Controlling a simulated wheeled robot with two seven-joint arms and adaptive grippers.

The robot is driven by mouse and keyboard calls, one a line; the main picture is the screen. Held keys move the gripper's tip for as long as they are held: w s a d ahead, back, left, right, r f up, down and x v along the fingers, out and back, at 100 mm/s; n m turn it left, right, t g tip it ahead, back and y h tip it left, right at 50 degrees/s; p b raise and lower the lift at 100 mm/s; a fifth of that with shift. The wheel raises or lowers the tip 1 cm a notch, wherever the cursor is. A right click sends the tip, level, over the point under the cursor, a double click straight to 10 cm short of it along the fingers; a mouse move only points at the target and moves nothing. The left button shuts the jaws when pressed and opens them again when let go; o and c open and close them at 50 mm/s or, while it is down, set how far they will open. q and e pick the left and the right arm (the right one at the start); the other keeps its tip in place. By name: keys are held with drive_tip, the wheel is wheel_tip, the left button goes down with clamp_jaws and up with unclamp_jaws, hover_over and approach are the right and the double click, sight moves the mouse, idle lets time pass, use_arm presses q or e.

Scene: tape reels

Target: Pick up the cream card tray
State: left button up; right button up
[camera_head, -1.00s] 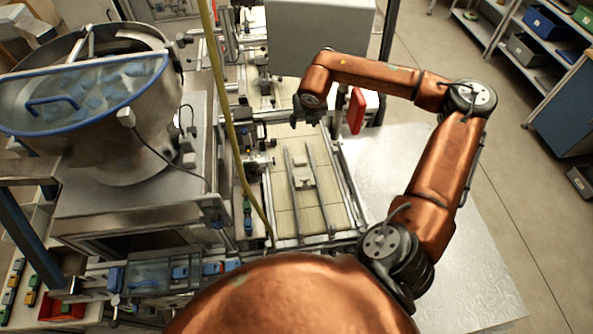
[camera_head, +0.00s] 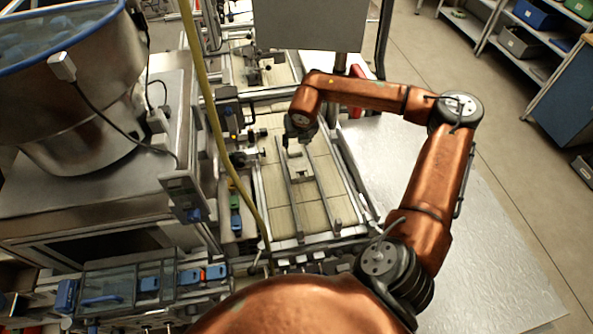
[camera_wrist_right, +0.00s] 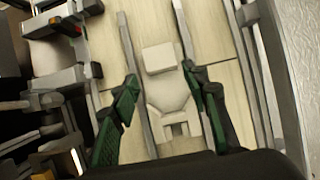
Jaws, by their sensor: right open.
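The cream card tray (camera_wrist_right: 168,92) appears to be the pale, notched piece lying between two metal rails in the right wrist view. In the wrist view the green-padded fingers of my right gripper (camera_wrist_right: 161,80) are spread, one on each side of the tray, with nothing held. I cannot tell how high they are above it. My left gripper is not in view.
Two metal rails (camera_head: 318,185) run along the pale slatted bed, flanking the tray. A yellow hose (camera_head: 222,130) hangs to the left. A large metal bowl (camera_head: 75,95) stands at far left. A grey panel (camera_head: 310,25) stands behind. A bare metal surface (camera_head: 490,240) lies at right.

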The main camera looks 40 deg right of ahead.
sight(295, 149)
drive_tip(key=shift+w+d+f, duration=0.1)
drive_tip(key=shift+w+f, duration=0.05)
drive_tip(key=shift+f, duration=0.5)
drive_tip(key=p+x, duration=0.1)
drive_tip(key=x, duration=0.5)
drive_tip(key=shift+w, duration=0.2)
drive_tip(key=shift+w+d+f, duration=0.1)
drive_tip(key=shift+d+f, duration=0.05)
drive_tip(key=shift+f, duration=0.05)
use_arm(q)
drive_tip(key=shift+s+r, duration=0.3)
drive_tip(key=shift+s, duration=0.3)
use_arm(e)
drive_tip(key=shift+c, duration=0.4)
drive_tip(key=c, duration=0.8)
